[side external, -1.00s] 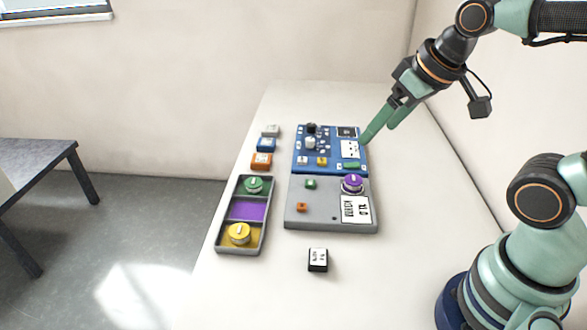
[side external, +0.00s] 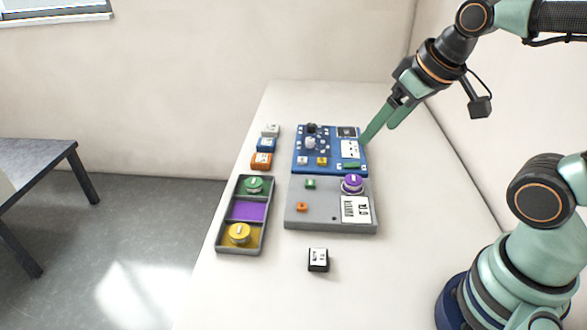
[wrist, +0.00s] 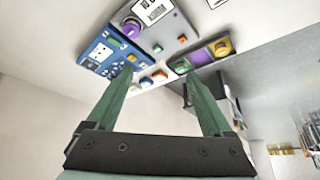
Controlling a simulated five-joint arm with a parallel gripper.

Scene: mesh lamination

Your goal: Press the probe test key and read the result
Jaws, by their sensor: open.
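A blue panel (side external: 300,165) lies on the white table, with small keys, knobs and white labels on it. A white key (side external: 302,160), a yellow key (side external: 321,161) and a green key (side external: 351,165) sit along its near edge. I cannot tell which is the probe test key, and the label print is too small to read. My gripper (side external: 376,131) is open and empty, its green fingers by the panel's right edge. In the wrist view my gripper (wrist: 163,85) shows both fingers apart, with the blue panel (wrist: 95,58) beyond the left finger.
A grey panel (side external: 325,221) with a purple knob (side external: 352,184) adjoins the blue one. A grey tray (side external: 217,246) holds green and yellow knobs. Grey, blue and orange blocks line the left table edge; a black-and-white block (side external: 318,260) stands in front.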

